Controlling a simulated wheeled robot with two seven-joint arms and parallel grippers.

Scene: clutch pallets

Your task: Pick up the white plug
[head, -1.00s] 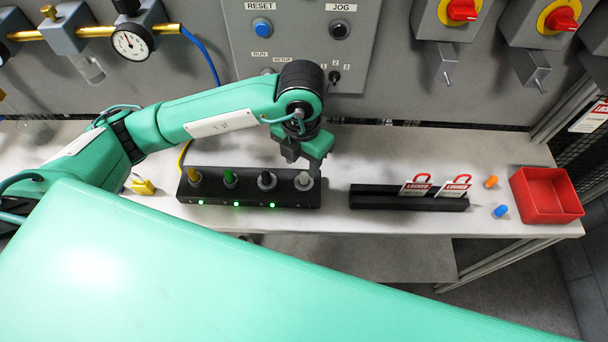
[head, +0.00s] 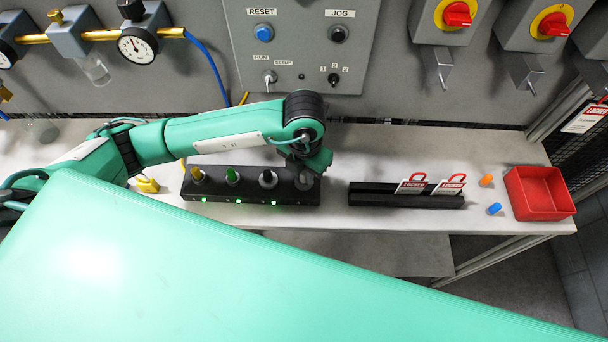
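The white plug (head: 304,183) stands in the rightmost place of a black socket block (head: 240,199) on the bench, and it looks grey and mostly covered. My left gripper (head: 308,174) is right over it, pointing down, with its fingertips at or around the plug's top. The wrist hides the fingers, so I cannot tell whether they are closed on it. Yellow (head: 197,175), green (head: 232,176) and black (head: 267,179) plugs stand to its left in the same block. My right gripper is not in view.
A black rack (head: 370,195) with two red lockout tags (head: 411,184) lies to the right. Beyond it are an orange plug (head: 486,179), a blue plug (head: 494,209) and a red bin (head: 538,193). A control panel (head: 302,50) rises behind the bench.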

